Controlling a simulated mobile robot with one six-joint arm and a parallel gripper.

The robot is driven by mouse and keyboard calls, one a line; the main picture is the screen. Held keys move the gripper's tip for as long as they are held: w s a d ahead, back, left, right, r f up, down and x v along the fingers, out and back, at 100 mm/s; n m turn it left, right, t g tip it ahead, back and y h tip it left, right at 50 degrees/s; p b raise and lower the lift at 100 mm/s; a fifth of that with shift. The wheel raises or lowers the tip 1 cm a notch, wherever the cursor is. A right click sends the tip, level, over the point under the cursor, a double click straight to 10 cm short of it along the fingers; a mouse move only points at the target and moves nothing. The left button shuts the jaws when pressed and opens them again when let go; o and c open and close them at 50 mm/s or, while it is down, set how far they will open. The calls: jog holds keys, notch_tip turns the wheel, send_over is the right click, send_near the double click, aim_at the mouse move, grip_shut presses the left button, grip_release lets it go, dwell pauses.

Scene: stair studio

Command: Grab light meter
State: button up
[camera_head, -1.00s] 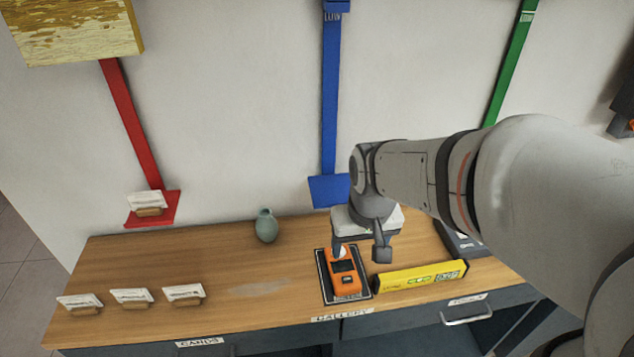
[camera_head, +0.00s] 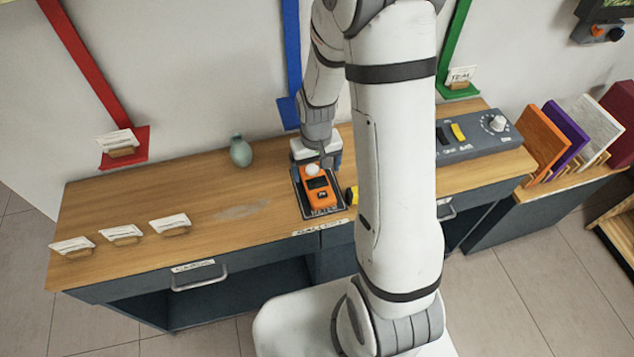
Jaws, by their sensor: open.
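The light meter (camera_head: 319,190) is an orange handheld device with a dark screen and a white dome at its far end. It lies on a dark mat (camera_head: 305,208) labelled METER on the wooden counter. My gripper (camera_head: 327,164) is open and points down at the far end of the meter. The fingers appear around or just above that end. I cannot tell whether they touch it.
My arm hides most of the yellow level (camera_head: 351,195) right of the meter. A green vase (camera_head: 240,151) and several card holders (camera_head: 170,224) stand to the left. A grey control box (camera_head: 475,137) sits at the right. The counter (camera_head: 215,185) between vase and cards is clear.

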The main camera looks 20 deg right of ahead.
aim_at(317, 182)
jog(key=shift+d+f+p, duration=0.1)
jog(key=shift+f+p, duration=0.3)
jog(key=shift+f, duration=1.95)
jog(key=c, duration=1.1)
jog(key=shift+r, duration=0.1)
jog(key=shift+c, duration=0.2)
